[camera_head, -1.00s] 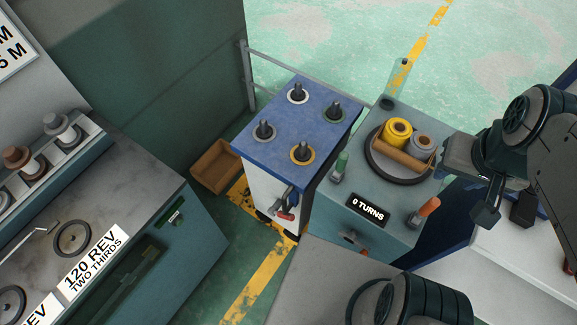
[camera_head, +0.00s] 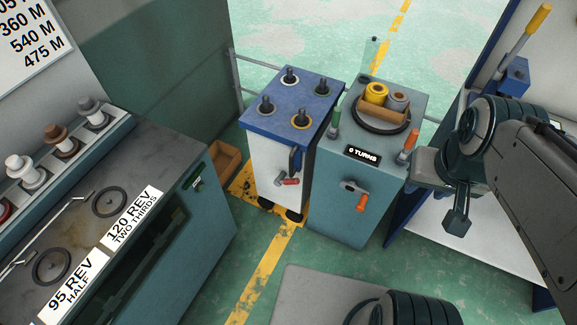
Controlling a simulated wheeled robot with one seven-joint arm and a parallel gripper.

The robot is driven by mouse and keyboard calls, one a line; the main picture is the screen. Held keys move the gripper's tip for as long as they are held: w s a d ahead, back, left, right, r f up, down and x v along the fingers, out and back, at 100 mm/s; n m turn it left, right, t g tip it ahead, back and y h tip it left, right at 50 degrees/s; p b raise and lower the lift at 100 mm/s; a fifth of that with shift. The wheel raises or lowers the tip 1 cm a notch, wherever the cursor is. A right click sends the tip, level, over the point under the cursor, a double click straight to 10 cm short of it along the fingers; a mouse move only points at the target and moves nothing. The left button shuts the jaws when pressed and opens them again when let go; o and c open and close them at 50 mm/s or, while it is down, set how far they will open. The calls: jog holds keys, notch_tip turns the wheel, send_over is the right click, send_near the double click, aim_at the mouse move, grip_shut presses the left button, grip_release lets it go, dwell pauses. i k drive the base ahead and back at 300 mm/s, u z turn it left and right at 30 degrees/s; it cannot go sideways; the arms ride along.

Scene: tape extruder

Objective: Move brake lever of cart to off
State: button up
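The cart (camera_head: 268,168) is white with a blue top that carries several black pegs in coloured rings. It stands on dark wheels left of a teal cabinet. On its front, near the right edge, is a small red-handled lever (camera_head: 289,182), which looks like the brake lever and points roughly sideways to the right. A dark upright handle sits just above it. My gripper (camera_head: 456,215) is at the right of the head view, well right of the lever and apart from it. Its fingers are too dark and small to tell open from shut.
The teal cabinet (camera_head: 338,205) beside the cart has an orange-handled crank, two levers, a "0 TURNS" label and tape rolls on top. A teal bench (camera_head: 210,230) stands at left. A brown box (camera_head: 222,160) lies behind the cart's left side. Green floor before the cart is clear.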

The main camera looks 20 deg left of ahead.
aim_at(278, 182)
jog(key=u, duration=1.55)
jog(key=i, duration=0.95)
jog(key=u, duration=0.5)
jog(key=k, duration=1.35)
jog(key=z, duration=0.8)
